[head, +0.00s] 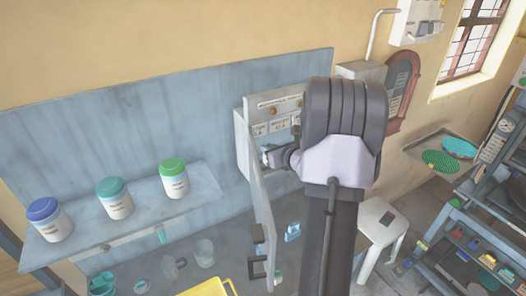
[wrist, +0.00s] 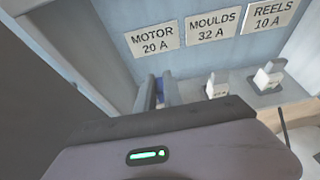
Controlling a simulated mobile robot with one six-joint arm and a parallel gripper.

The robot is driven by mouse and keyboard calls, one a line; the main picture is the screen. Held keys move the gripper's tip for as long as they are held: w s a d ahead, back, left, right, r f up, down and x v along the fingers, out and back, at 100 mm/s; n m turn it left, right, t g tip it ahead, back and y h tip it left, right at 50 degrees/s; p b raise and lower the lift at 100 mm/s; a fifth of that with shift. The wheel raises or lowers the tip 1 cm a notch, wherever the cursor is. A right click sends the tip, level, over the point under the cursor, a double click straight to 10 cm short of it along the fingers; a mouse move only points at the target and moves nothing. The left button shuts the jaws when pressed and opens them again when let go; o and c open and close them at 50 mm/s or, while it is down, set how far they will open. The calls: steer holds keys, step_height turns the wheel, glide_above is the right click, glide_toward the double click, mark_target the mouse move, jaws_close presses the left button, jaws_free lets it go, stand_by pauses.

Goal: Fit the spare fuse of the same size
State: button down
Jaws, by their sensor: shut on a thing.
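A grey fuse box (head: 241,140) on the wall stands open, its door (head: 262,225) swung out toward me. In the wrist view its labels read MOTOR 20 A (wrist: 153,40), MOULDS 32 A (wrist: 212,25) and REELS 10 A (wrist: 268,16). White fuses stand below the MOULDS (wrist: 216,85) and REELS (wrist: 268,75) labels. My gripper (wrist: 160,92) is inside the box, below the MOTOR label, shut on a small blue piece (wrist: 159,88), likely a fuse. The fingers and my gripper body hide most of it, so I cannot tell if it is seated. The head view shows my gripper (head: 270,157) side-on.
The open door is close on the left of my arm. A shelf (head: 140,213) holds jars with blue (head: 47,218), teal (head: 114,198) and green (head: 173,179) lids.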

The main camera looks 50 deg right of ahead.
steer(key=w, duration=0.1)
steer(key=w+d, duration=0.1)
steer(key=w, duration=0.1)
step_height(320, 180, down, 4)
steer(key=shift+w+d+r, duration=0.1)
steer(key=shift+w+r, duration=0.05)
steer(key=shift+r, duration=0.1)
steer(key=shift+f+b, duration=0.2)
steer(key=shift+b, duration=0.25)
steer(key=c, duration=1.5)
jaws_free()
steer(key=shift+r, duration=0.1)
